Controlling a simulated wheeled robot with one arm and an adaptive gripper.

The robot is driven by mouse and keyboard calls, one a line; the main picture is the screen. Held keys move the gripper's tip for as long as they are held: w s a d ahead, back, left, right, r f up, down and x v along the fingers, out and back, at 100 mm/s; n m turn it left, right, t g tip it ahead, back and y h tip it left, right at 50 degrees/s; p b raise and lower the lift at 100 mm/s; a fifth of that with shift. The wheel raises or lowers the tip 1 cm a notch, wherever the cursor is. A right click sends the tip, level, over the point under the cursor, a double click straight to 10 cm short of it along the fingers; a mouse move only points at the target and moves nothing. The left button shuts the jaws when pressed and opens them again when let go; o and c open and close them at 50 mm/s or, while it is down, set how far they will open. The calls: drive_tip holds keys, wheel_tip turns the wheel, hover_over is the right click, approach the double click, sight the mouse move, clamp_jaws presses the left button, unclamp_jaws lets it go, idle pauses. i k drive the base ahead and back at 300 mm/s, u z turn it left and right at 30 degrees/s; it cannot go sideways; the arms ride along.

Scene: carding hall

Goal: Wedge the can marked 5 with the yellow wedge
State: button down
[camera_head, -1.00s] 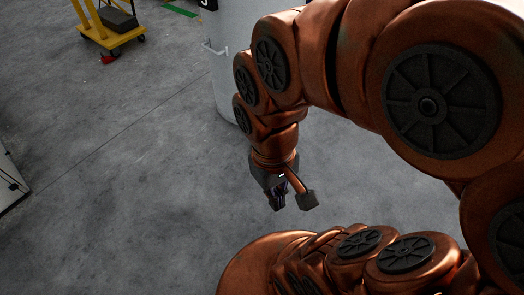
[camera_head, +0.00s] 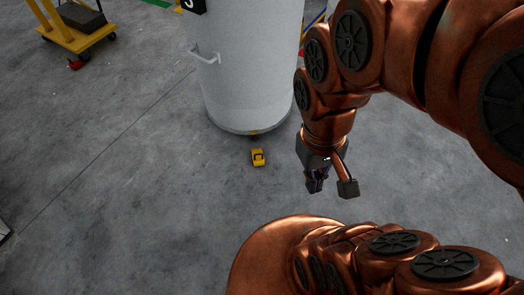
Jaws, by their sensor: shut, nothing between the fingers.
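A tall light-grey can (camera_head: 240,85) stands upright on the floor at the top centre. Its black tag (camera_head: 192,5) is cut off by the top edge, and only the lower part of a mark shows, so I cannot read it fully. The yellow wedge (camera_head: 258,158) lies on the floor just in front of the can's base, with a small gap between them. My gripper (camera_head: 331,186) is shut and empty, pointing down to the right of the wedge and apart from it.
A yellow cart (camera_head: 75,38) with a dark load stands at the top left, with a red object (camera_head: 75,64) on the floor by it. The can has a side handle (camera_head: 205,56). The floor left of the wedge is clear.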

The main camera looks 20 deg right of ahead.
sight(258, 159)
drive_tip(key=u, duration=0.5)
drive_tip(key=i, duration=0.85)
drive_tip(key=u, duration=0.75)
